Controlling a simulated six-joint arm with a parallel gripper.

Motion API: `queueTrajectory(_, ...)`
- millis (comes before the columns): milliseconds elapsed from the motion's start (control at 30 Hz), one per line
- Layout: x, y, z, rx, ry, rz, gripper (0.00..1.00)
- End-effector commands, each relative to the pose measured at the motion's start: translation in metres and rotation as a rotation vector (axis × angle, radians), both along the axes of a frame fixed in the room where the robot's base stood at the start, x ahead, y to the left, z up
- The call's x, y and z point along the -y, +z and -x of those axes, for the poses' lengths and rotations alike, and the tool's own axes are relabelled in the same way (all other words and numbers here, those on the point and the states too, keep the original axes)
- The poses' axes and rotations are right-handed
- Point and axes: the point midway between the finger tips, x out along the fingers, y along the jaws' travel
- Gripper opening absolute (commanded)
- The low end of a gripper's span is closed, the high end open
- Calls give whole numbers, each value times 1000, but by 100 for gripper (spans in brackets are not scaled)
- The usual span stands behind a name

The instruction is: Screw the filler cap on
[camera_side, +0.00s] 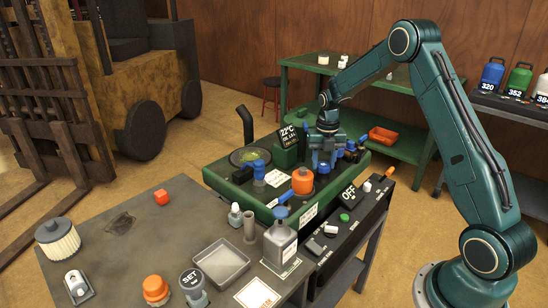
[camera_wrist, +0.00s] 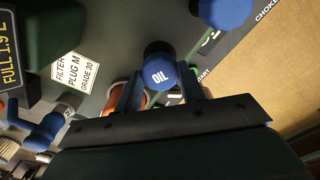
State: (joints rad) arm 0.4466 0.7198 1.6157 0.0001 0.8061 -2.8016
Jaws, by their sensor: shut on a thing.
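My gripper (camera_side: 322,162) is low over the green mower deck (camera_side: 225,186) in the side view. In the wrist view its two dark fingers (camera_wrist: 161,84) are closed on either side of a blue cap marked OIL (camera_wrist: 160,72), which I take as the filler cap. The cap's marked top faces the wrist camera. Its underside is hidden, so I cannot tell whether it sits on the filler opening or is held above it. In the side view the fingers and blue parts blend together, and the opening cannot be made out.
An orange cylinder (camera_side: 302,181) stands on the deck close to my gripper, and a blue-topped fitting (camera_side: 259,168) stands further left. A dark panel marked OFF (camera_side: 349,196) is at the deck's right. A grey bottle (camera_side: 280,243) and an open tray (camera_side: 222,263) are on the front bench.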

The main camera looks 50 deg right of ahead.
Motion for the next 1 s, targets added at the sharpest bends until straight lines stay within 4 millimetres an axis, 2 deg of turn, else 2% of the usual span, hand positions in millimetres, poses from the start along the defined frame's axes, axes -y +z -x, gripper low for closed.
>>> queueTrajectory(267, 0, 0, 0, 0, -97, 0, 12)
queueTrajectory(800, 0, 0, 0, -1, -509, 0, 12)
queueTrajectory(1000, 0, 0, 1, -1, -555, 0, 12)
